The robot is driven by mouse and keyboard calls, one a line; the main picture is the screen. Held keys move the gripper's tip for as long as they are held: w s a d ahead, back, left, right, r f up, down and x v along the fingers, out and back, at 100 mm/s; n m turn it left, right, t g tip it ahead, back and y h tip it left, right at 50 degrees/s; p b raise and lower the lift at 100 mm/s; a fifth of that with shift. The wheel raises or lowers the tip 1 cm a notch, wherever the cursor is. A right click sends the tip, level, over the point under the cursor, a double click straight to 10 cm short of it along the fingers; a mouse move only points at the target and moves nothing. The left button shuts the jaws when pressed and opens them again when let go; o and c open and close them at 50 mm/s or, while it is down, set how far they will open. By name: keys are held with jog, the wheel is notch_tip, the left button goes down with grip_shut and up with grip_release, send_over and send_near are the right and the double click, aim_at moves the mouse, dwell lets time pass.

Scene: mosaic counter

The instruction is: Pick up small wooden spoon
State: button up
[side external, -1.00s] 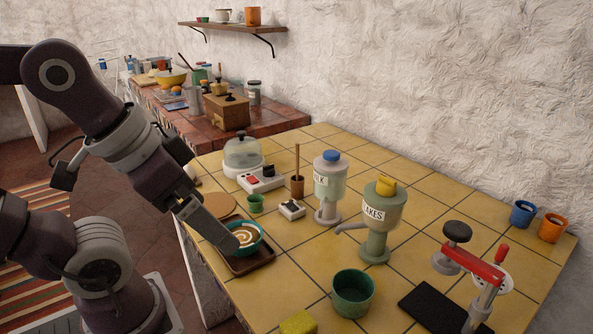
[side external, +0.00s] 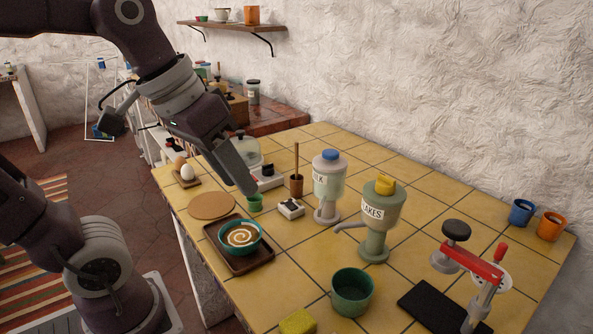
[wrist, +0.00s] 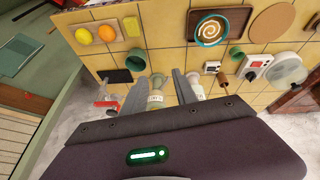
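A wooden spoon's thin handle (side external: 297,160) appears to stand upright in a small brown cup (side external: 297,186) on the yellow tiled counter; its lower end is hidden in the cup. The brown cup also shows in the wrist view (wrist: 222,79), right of the fingers. My gripper (side external: 247,188) hangs above the counter, left of the brown cup and near the small green cup (side external: 255,203). In the wrist view my gripper (wrist: 160,80) has its two fingers apart with nothing held between them.
Milk (side external: 328,185) and flakes (side external: 376,220) dispensers stand right of the spoon. A white switch box (side external: 291,209) sits in front of it. A glass dome (side external: 244,148) is behind my gripper. A teal bowl (side external: 240,250) sits on a brown tray (side external: 257,265) at front left.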

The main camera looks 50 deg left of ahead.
jog(key=w+a+r+n+g, duration=0.1)
jog(key=w+a+n, duration=0.1)
jog(key=w+a, duration=0.3)
jog(key=w+a+n, duration=0.1)
jog(key=w+a, duration=0.1)
jog(key=w, duration=0.6)
jog(key=n+g+y, duration=0.1)
jog(key=n+g, duration=0.1)
jog(key=g, duration=0.1)
send_over(297, 166)
notch_tip(297, 166, down, 12)
jog(key=shift+y, duration=0.3)
jog(key=f, duration=0.8)
jog(key=shift+w+a, duration=0.25)
jog(key=shift+a, duration=0.1)
grip_shut()
